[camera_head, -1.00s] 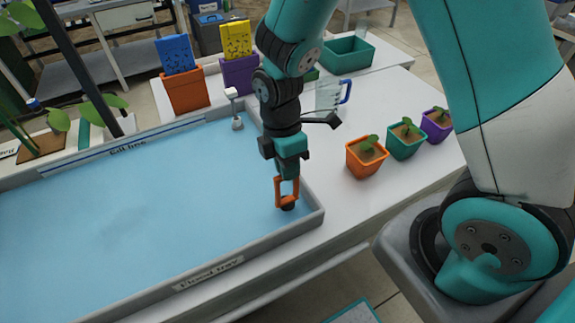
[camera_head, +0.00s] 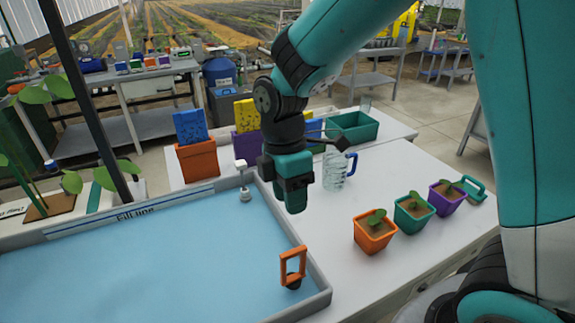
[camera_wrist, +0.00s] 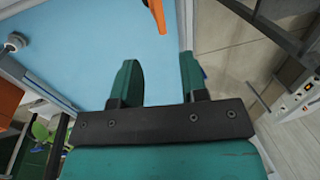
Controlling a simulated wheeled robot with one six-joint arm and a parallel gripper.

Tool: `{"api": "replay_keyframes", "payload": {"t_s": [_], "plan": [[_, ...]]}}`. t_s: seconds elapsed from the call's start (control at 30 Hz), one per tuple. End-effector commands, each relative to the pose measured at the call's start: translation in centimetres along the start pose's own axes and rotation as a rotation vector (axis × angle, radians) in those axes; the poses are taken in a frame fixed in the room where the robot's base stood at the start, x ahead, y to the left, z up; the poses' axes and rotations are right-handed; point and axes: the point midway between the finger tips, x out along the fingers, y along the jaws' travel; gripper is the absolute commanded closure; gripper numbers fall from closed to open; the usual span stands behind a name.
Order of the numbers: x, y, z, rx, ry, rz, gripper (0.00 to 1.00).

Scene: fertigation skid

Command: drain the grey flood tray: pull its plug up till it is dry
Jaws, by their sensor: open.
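The grey flood tray (camera_head: 314,303) holds a sheet of blue water, up to near its right corner. Its plug (camera_head: 293,268) has an upright orange loop handle and a dark base, and stands in the water by the right wall. I cannot tell whether the base is seated in the drain. My gripper (camera_head: 295,207) is open and empty, above the plug and apart from it. In the wrist view its two teal fingers (camera_wrist: 160,78) are spread, and part of the orange handle (camera_wrist: 155,12) shows at the top edge.
Three potted seedlings, orange (camera_head: 374,236), green (camera_head: 414,214) and purple (camera_head: 446,198), stand on the white bench right of the tray. A clear jug (camera_head: 336,172) with a blue handle stands behind. A white-topped float sensor (camera_head: 243,180) is at the tray's back wall.

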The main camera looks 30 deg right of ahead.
Motion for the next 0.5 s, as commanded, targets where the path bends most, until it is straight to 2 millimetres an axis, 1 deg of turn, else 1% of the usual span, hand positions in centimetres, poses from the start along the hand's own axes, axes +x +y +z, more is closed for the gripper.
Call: {"api": "replay_keyframes", "payload": {"t_s": [0.03,0.1,0.2,0.33,0.5], "plan": [[-1.3,0.1,0.0,0.001,0.002,0.007,0.6],[-2.8,0.1,0.0,0.001,0.002,0.005,0.6],[-4.5,0.1,0.0,0.0,0.002,0.004,0.6],[-5.9,0.0,0.0,0.0,0.001,0.001,0.6],[-6.5,0.0,0.0,0.0,0.0,-0.001,0.6]]}}
